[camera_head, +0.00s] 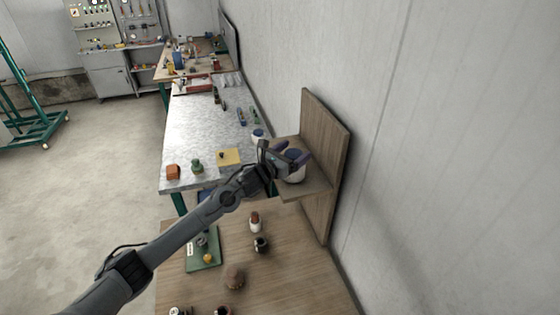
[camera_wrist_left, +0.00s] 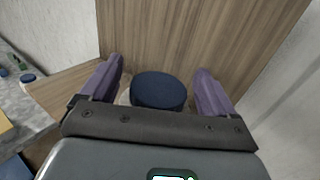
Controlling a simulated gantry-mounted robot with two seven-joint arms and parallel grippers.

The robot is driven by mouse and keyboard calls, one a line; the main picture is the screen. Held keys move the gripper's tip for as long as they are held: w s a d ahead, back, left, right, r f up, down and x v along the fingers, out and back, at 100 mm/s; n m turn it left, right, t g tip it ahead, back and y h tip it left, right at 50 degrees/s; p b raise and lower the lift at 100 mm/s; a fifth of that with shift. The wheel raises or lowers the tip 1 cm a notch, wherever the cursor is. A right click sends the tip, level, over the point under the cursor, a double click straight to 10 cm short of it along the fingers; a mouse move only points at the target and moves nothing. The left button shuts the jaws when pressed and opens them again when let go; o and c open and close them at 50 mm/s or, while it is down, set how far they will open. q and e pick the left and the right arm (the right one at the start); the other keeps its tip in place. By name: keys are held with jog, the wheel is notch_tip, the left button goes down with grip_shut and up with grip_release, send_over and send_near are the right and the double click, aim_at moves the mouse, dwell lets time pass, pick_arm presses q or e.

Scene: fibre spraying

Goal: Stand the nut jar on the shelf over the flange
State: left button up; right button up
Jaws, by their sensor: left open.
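A white jar with a dark blue lid (camera_head: 294,167), which I take for the nut jar, stands upright on the wooden wall shelf (camera_head: 306,186). My left gripper (camera_head: 288,157) is at the shelf, open, with its purple fingers on either side of this jar. In the left wrist view the blue lid (camera_wrist_left: 159,91) lies between the two spread fingers, with gaps at both sides. Most of the jar body is hidden by the lid and gripper. I cannot tell which item is the flange. My right gripper is not in view.
The shelf's wooden back panel (camera_head: 324,150) stands close behind the jar. A second blue-lidded jar (camera_head: 258,135) is on the grey table (camera_head: 190,128). Below, the wooden bench (camera_head: 290,280) holds a green board (camera_head: 203,262), a brown round piece (camera_head: 234,275) and a dark cup-like piece (camera_head: 261,244).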

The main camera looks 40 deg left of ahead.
pick_arm(q)
jog(key=shift+s+b, duration=1.4)
jog(key=shift+s, duration=4.45)
jog(key=s+d+f+n+g+y, duration=0.1)
jog(key=s+d+f+n+g, duration=0.1)
jog(key=s+d+f+n, duration=0.35)
jog(key=s+d+f+n+g, duration=0.3)
jog(key=f+n, duration=0.4)
jog(key=f, duration=0.1)
jog(key=s+d+f+n+g+y, duration=0.1)
jog(key=s+d+f+n+g, duration=0.1)
jog(key=s+d+f+n, duration=0.35)
jog(key=s+d+f+n+g+h, duration=0.1)
jog(key=s+d+f+n+g, duration=0.1)
jog(key=s+n, duration=0.6)
jog(key=s+d+f+n+g+h, duration=0.1)
jog(key=s+d+f+n+g, duration=0.2)
jog(key=s+d+n+g, duration=0.2)
jog(key=s+d+n, duration=0.2)
jog(key=s+n, duration=0.1)
jog(key=s, duration=0.1)
jog(key=shift+s+f, duration=0.25)
jog(key=shift+f, duration=0.1)
jog(key=shift+d, duration=0.1)
notch_tip(320, 180, up, 10)
jog(key=p, duration=1)
